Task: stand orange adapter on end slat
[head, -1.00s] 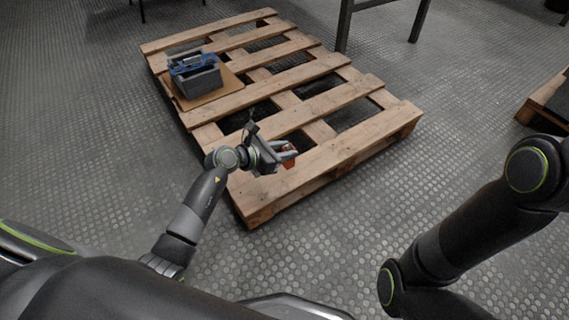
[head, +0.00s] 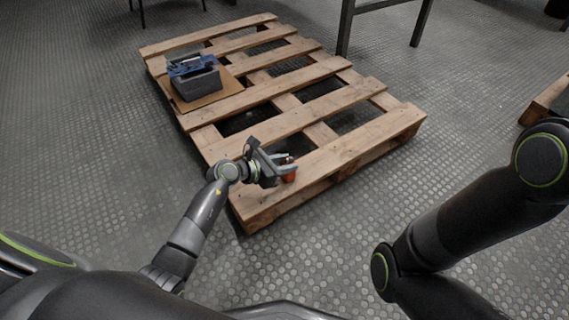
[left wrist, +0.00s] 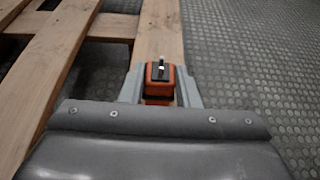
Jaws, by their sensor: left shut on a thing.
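The orange adapter (head: 290,176) is orange with a black top and a pale pin-like part. It also shows in the left wrist view (left wrist: 159,84), between the two fingers. My left gripper (head: 284,168) is shut on it, over the near end slat (head: 340,151) of the wooden pallet. The adapter looks upright. I cannot tell whether its bottom touches the slat. In the left wrist view the end slat (left wrist: 160,35) runs away behind the adapter. My right arm shows at the right, but its gripper is out of view.
A grey box with blue parts (head: 197,80) sits on a brown board (head: 214,100) at the pallet's far left. Dark gaps lie between the slats. A dark table frame (head: 345,30) stands behind the pallet. Another pallet (head: 545,100) is at the right edge. The end slat's right part is clear.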

